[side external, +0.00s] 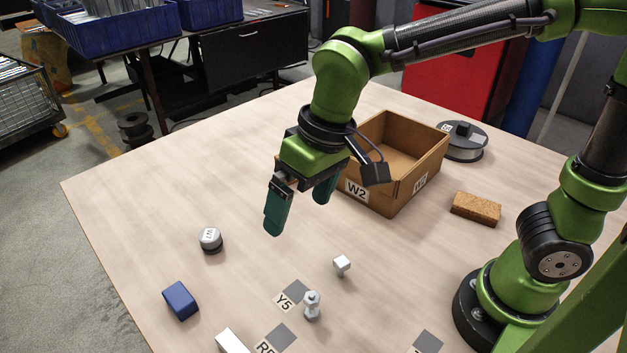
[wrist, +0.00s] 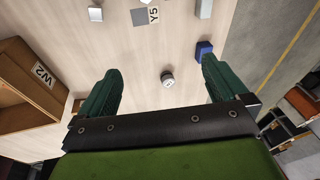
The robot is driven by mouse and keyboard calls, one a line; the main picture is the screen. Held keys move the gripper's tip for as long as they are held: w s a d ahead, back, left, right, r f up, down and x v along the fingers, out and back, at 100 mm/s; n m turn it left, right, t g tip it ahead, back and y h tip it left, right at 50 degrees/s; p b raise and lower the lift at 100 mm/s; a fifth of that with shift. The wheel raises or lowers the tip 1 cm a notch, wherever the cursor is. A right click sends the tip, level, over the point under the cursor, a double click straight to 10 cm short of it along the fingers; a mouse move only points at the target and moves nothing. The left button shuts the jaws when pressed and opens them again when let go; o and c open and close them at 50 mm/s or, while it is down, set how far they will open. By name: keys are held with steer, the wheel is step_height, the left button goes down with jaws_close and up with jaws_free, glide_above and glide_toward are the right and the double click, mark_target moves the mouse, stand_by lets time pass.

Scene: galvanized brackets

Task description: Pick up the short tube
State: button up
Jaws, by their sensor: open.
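A short, round dark-and-grey piece with a white labelled top (side external: 210,239) stands upright on the table, left of my gripper in the side view. It is the nearest in shape to a short tube, but I cannot see whether it is hollow. In the wrist view the round piece (wrist: 167,79) lies between the two fingers, farther off than they are. My gripper (side external: 299,213) is open and empty, well above the table, its green fingers pointing down. The gripper (wrist: 160,68) also shows in the wrist view with a wide gap.
A cardboard box (side external: 404,190) marked W2 stands behind my gripper. A blue block (side external: 180,300), a white block (side external: 231,342), a bolt (side external: 312,306) and a small white cube (side external: 341,265) lie toward the front. A brown sponge-like block (side external: 476,208) and a spool (side external: 463,143) are at right.

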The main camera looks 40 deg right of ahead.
steer(key=s+d+r+m+t, duration=0.1)
steer(key=s+d+m+t, duration=0.1)
steer(key=d, duration=0.5)
steer(key=s+d+r+m+t, duration=0.1)
steer(key=s+d+m+t, duration=0.1)
steer(key=d, duration=0.6)
steer(key=shift+s+d+t, duration=0.3)
steer(key=shift+s, duration=0.35)
steer(key=shift+s+d+r+m+t, duration=0.2)
steer(key=shift+d+r+m+t, duration=0.35)
steer(key=shift+d, duration=0.3)
steer(key=shift+c, duration=1.3)
steer(key=shift+d, duration=0.1)
steer(key=c, duration=0.5)
steer(key=shift+o, duration=0.2)
